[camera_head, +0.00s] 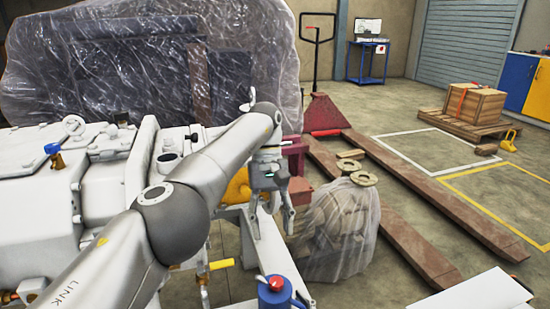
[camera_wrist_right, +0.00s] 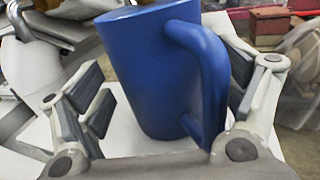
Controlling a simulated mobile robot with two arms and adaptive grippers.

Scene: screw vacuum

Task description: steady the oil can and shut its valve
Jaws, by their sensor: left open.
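The blue oil can (camera_head: 275,291) with a red cap stands at the bottom of the head view, its lower part cut off. In the right wrist view the blue can (camera_wrist_right: 150,75), with its handle (camera_wrist_right: 210,75) on the right, sits between the fingers of my right gripper (camera_wrist_right: 165,90). Those fingers are spread, with a visible gap at the left pads. A valve with a yellow lever (camera_head: 221,265) is left of the can. My left gripper (camera_head: 270,222) is open and empty, pointing down above and behind the can.
The white pump machine (camera_head: 40,200) fills the left; a blue-handled valve (camera_head: 53,155) is on it. A plastic-wrapped object (camera_head: 340,235) stands right of my left gripper. A pallet jack (camera_head: 400,230) lies behind it. Open floor is at the right.

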